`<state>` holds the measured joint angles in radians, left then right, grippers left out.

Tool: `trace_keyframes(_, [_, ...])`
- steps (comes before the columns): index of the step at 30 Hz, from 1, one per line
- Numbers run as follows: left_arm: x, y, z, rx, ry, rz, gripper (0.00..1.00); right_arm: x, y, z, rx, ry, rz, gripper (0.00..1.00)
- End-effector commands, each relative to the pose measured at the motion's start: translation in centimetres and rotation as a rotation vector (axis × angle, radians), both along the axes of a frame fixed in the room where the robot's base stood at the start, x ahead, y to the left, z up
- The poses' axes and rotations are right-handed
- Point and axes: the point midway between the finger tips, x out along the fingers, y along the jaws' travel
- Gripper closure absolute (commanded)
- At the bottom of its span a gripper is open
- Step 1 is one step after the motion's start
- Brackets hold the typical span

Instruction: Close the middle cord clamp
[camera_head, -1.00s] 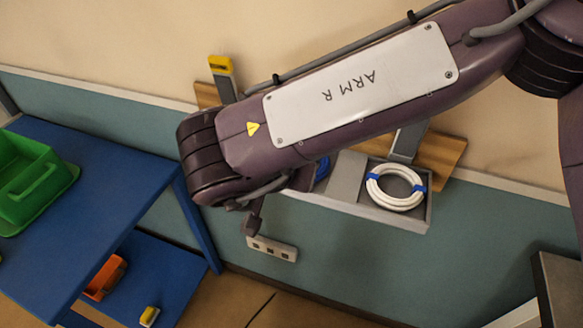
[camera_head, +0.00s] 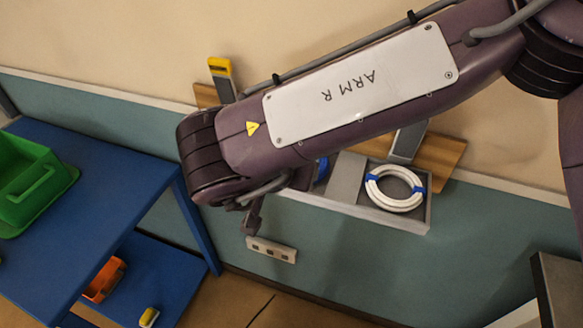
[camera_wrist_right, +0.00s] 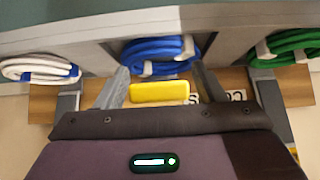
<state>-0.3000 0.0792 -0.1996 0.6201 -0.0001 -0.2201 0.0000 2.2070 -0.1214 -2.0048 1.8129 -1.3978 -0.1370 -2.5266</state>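A wall rack (camera_head: 347,176) holds cord coils in compartments. In the right wrist view, a blue coil (camera_wrist_right: 158,50) lies in the middle one, with a white coil (camera_wrist_right: 40,69) to its left and a green coil (camera_wrist_right: 292,44) to its right. My right gripper (camera_wrist_right: 160,88) is open. The yellow end of the middle clamp (camera_wrist_right: 160,93) shows between its fingers; I cannot tell whether they touch it. In the head view my right arm hides this clamp and most of the blue coil. Another clamp with a yellow end (camera_head: 220,67) stands raised at left. My left gripper is out of view.
A blue shelf unit (camera_head: 85,185) stands at the left with a green crate (camera_head: 35,190) on top. An orange bin (camera_head: 105,278) and a small yellow item (camera_head: 149,316) are on its lower shelf. A socket strip (camera_head: 271,249) is on the wall below the rack.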

Motion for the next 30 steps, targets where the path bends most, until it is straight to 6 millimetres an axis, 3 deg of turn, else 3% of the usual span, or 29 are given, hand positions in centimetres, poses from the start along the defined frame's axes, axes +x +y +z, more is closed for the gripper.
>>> trace_keyframes(11, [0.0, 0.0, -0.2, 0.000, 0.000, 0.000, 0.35, -0.5, 0.2, 0.2, 0.000, 0.005, 0.003, 0.35])
trace_keyframes(22, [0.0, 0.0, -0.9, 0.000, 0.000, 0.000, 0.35, -4.3, 1.5, 4.5, 0.000, -0.001, 0.003, 0.35])
trace_keyframes(30, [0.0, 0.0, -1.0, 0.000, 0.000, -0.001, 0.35, -5.3, 1.7, 5.4, -0.001, 0.004, 0.002, 0.35])
